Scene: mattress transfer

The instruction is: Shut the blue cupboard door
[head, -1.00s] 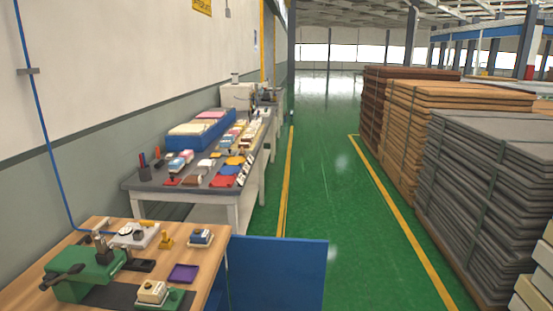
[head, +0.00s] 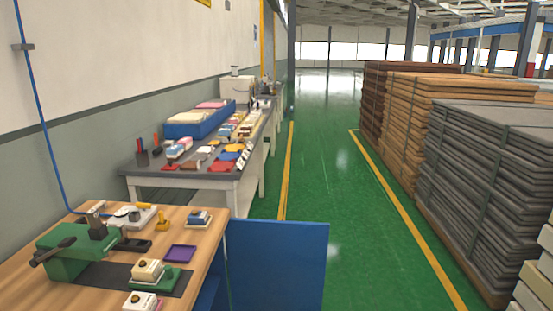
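The blue cupboard door (head: 277,265) stands open at the right end of the wooden workbench (head: 203,216). It sticks out to the right over the green floor, with its broad flat face towards me. A strip of the blue cupboard side (head: 209,292) shows below the bench top, left of the door. The lower part of the door is cut off by the picture's bottom edge. No handle can be made out. Neither of my grippers is in view.
A green press (head: 75,250) and small items sit on the workbench. A grey table (head: 207,181) with several goods stands behind it along the wall. Stacks of grey (head: 487,190) and orange-brown sheets (head: 405,125) line the right. The green floor aisle (head: 345,200) between is clear.

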